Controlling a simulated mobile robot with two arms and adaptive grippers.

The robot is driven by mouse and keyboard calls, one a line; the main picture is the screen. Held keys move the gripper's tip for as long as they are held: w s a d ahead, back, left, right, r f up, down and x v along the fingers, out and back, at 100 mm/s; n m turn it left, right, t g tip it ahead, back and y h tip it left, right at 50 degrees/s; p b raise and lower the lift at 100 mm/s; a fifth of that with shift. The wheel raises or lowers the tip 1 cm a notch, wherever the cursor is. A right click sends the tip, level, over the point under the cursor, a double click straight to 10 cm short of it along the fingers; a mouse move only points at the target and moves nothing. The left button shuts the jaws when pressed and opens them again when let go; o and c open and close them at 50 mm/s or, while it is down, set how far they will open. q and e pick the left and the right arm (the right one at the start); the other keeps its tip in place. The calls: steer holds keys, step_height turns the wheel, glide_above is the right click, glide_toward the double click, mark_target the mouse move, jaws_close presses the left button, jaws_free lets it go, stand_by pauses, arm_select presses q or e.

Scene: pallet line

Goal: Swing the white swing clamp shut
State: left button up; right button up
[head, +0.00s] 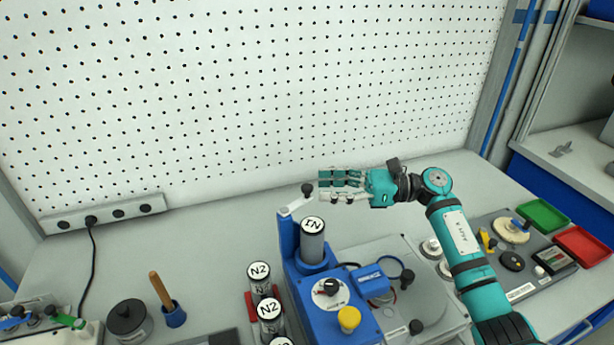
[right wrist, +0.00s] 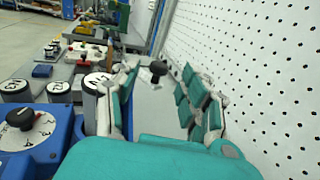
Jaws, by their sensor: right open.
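The white swing clamp (head: 296,206) is a short white arm on top of the blue fixture's post (head: 288,238). Its black knob (head: 307,189) stands up at the free end. The arm points up and right, away from the N1 cylinder (head: 312,240), which stands upright in the blue fixture. My right gripper (head: 326,186) is open, just right of the knob, its fingers pointing left. In the right wrist view the knob (right wrist: 158,68) shows between the spread fingers (right wrist: 160,78), with no clear contact. My left gripper is not in view.
The blue fixture carries a dial (head: 330,287) and a yellow knob (head: 349,319). Several N2 cylinders stand in a red rack (head: 251,304) to its left. The white pegboard (head: 240,100) rises behind. The bench behind the fixture, left of the clamp (head: 215,225), is clear.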

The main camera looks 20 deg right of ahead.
mark_target(306, 186)
steer(key=p+x, duration=0.1)
steer(key=x, duration=0.4)
steer(key=shift+d, duration=0.1)
steer(key=c, duration=0.9)
jaws_close()
